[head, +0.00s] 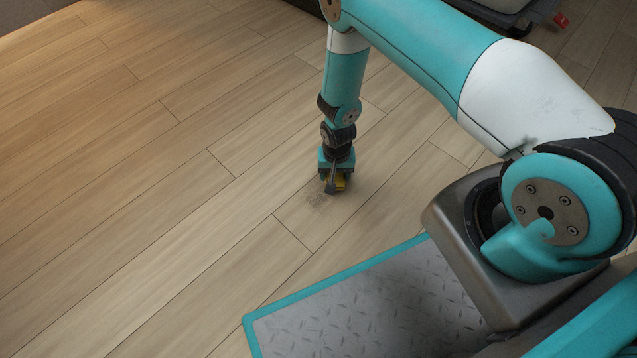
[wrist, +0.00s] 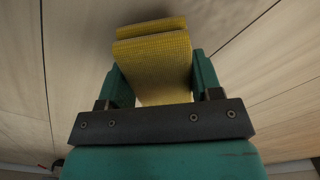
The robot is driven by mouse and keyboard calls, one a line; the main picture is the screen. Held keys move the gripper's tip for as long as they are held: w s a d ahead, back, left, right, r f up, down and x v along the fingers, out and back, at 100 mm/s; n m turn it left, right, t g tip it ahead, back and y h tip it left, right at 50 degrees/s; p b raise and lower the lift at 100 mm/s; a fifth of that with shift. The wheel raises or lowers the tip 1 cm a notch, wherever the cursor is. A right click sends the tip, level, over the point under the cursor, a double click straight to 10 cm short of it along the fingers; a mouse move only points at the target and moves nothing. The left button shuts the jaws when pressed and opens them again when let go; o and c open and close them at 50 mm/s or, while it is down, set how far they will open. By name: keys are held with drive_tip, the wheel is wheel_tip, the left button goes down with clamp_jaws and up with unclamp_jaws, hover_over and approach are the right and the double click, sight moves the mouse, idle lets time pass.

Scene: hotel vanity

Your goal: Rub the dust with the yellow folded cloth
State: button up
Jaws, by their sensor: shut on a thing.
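My gripper (head: 336,184) points straight down at the wooden floor, and it also shows in the wrist view (wrist: 158,85). It is shut on the yellow folded cloth (wrist: 155,60), which sits between the two fingers and sticks out past their tips. In the head view only a small yellow part of the cloth (head: 341,183) shows, close to the floor; I cannot tell if it touches. The dust (head: 318,201) is a faint dark smudge on the floor, just beside the gripper, toward the lower left. The dust cannot be made out in the wrist view.
The wooden floor (head: 130,180) is bare and open to the left. My own base platform fills the lower right of the head view.

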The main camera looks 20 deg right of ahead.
drive_tip(key=shift+r+p, duration=2.6)
drive_tip(key=shift+r, duration=0.95)
drive_tip(key=shift+w, duration=0.1)
